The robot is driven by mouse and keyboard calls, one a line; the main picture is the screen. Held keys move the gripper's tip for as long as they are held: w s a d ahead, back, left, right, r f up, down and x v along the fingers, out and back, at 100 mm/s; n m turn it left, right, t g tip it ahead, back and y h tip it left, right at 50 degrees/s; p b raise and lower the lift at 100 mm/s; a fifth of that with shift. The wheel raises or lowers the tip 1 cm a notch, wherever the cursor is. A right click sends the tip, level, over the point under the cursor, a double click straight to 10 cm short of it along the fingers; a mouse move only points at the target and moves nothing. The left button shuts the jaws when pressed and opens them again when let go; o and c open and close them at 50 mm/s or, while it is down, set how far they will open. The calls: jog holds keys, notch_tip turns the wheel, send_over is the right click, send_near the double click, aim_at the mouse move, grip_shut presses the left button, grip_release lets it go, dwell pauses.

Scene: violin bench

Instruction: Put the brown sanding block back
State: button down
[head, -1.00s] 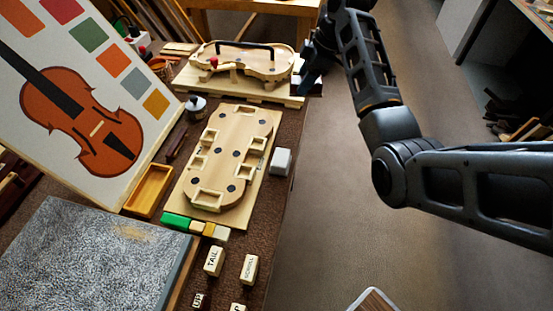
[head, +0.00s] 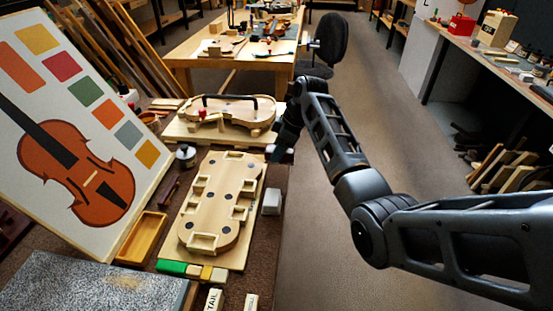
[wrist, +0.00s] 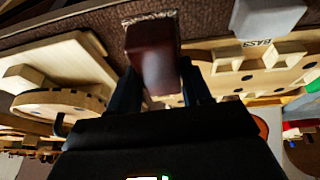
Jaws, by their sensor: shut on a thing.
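The brown sanding block (wrist: 155,62) is between my gripper's fingers (wrist: 158,92) in the wrist view. It is dark reddish brown with a tan, rough-looking strip at its far end. My gripper is shut on it. In the head view my gripper (head: 281,148) is at the right edge of the bench, near the right end of the violin-body fixture and beyond the white block. The sanding block cannot be made out clearly there. I cannot tell whether it touches the bench.
The pale wooden mould board (head: 222,207) lies in front of the violin-body fixture (head: 225,118). A white block (head: 271,201) stands right of the mould. An empty wooden tray (head: 142,239) is at its left. The floor (head: 325,240) right of the bench is clear.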

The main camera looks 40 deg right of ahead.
jog(key=shift+w+a+f, duration=0.15)
jog(key=shift+w+a, duration=0.05)
jog(key=shift+a, duration=0.05)
jog(key=shift+f, duration=2.05)
jog(key=shift+c, duration=2.4)
grip_release()
jog(key=shift+f, duration=0.1)
jog(key=v, duration=1.2)
